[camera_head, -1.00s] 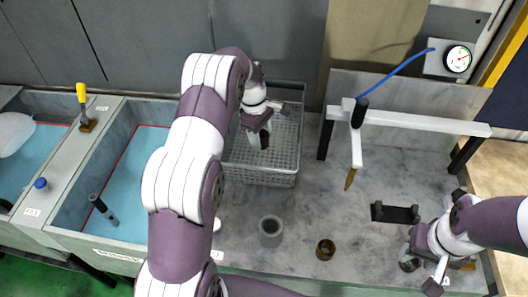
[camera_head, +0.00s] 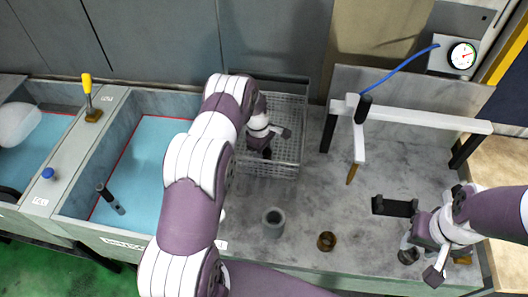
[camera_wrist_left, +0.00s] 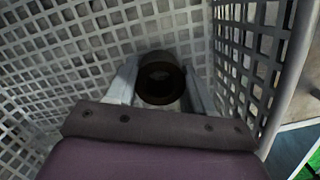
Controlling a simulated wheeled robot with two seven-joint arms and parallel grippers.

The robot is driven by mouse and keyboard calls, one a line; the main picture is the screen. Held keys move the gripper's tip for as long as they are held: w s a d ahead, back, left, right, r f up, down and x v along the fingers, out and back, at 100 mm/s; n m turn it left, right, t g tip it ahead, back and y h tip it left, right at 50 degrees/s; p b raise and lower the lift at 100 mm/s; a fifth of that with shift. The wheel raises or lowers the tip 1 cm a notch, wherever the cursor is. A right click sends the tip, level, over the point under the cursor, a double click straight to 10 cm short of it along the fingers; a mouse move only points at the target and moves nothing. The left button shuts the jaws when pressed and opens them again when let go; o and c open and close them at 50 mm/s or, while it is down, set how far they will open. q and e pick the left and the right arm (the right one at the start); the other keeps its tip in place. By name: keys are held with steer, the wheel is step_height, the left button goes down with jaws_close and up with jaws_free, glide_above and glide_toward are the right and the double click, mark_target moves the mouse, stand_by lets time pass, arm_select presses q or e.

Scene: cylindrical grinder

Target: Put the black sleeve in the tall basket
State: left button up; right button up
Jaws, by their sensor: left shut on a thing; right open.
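The tall basket (camera_head: 287,172) is a grey wire-mesh basket on the marble worktop, in the middle of the head view. My left gripper (camera_head: 266,152) reaches down inside it. In the left wrist view my left gripper (camera_wrist_left: 160,88) is shut on the black sleeve (camera_wrist_left: 160,62), a short dark ring held between its two fingers. Mesh walls surround the sleeve there; I cannot tell if it touches the basket floor. In the head view the sleeve is mostly hidden by the gripper. My right gripper (camera_head: 422,262) is open at the right front of the worktop.
A grey sleeve (camera_head: 273,222) and a brown ring (camera_head: 326,241) stand on the worktop in front of the basket. A black holder (camera_head: 395,207) lies near my right gripper. A white rail (camera_head: 420,117) crosses the back right. Blue-lined sinks (camera_head: 150,150) lie at left.

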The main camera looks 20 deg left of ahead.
arm_select(q)
steer(key=o, duration=0.9)
steer(key=shift+f, duration=0.15)
steer(key=o, duration=0.4)
steer(key=shift+o, duration=0.2)
steer(key=shift+r, duration=0.3)
steer(key=r+b, duration=0.1)
steer(key=r, duration=0.3)
steer(key=a+r+b, duration=0.1)
steer(key=shift+w+r+b, duration=0.1)
steer(key=shift+r+b, duration=0.2)
steer(key=shift+r, duration=0.1)
steer(key=s+d+r+m+y, duration=0.1)
steer(key=s+d+r+m, duration=0.4)
steer(key=s+r+m, duration=0.55)
steer(key=s+d+r+m, duration=0.1)
steer(key=s+m, duration=0.2)
steer(key=s, duration=0.4)
steer(key=s+d+r+m+t, duration=0.1)
steer(key=s+d+m, duration=0.1)
steer(key=s, duration=0.4)
steer(key=shift+s+d+r+m+t+y+b, duration=0.3)
steer(key=shift+s+r+m+b, duration=0.1)
steer(key=shift+m, duration=0.15)
